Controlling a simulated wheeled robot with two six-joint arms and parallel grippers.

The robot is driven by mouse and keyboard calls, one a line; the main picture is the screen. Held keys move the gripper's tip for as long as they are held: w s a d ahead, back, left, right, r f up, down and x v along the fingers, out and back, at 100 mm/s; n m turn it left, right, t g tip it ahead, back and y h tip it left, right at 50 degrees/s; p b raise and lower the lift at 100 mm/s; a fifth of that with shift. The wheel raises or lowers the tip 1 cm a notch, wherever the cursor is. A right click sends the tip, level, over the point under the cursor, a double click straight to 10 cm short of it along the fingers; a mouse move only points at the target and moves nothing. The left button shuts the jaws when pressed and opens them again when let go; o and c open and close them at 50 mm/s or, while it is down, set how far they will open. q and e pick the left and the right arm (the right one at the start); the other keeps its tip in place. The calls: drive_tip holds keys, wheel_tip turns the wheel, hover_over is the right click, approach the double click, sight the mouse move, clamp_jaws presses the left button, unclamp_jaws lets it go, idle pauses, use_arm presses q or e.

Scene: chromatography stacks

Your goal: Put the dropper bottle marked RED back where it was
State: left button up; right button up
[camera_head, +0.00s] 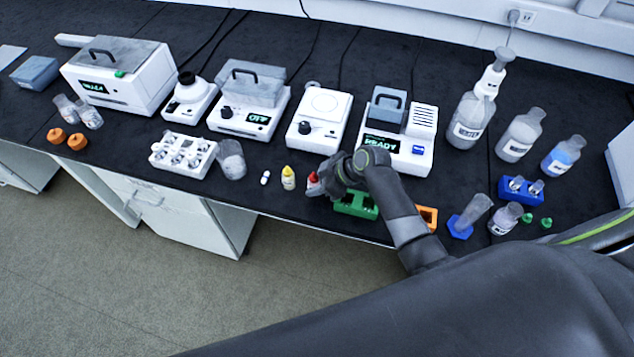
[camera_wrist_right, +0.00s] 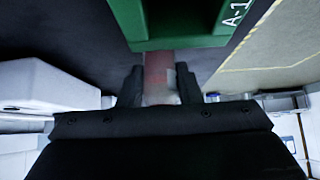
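The red-capped dropper bottle (camera_head: 312,181) shows at the left side of my right gripper (camera_head: 323,182) in the head view, just left of a green rack (camera_head: 356,207). In the right wrist view the red and whitish bottle (camera_wrist_right: 159,75) lies between the two dark fingers (camera_wrist_right: 160,88), which close on its sides. The green rack (camera_wrist_right: 178,28), marked A-1, is just beyond it. The bottle's lower part is partly hidden, and I cannot tell whether it touches the bench. Its label cannot be read. My left gripper is not in view.
A yellow-capped dropper bottle (camera_head: 288,178) stands to the left, beside a small white and blue item (camera_head: 265,178). An orange rack (camera_head: 427,217) is right of the green one, behind my forearm. Instruments such as the white stirrer (camera_head: 320,117) stand behind. The bench's front edge is close.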

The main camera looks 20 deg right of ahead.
drive_tip(key=shift+f, duration=0.2)
drive_tip(key=o, duration=0.5)
drive_tip(key=shift+o, duration=0.2)
drive_tip(key=shift+r, duration=0.1)
drive_tip(key=shift+r, duration=0.1)
drive_tip(key=v, duration=1.2)
drive_tip(key=shift+b, duration=0.3)
drive_tip(key=shift+s, duration=0.1)
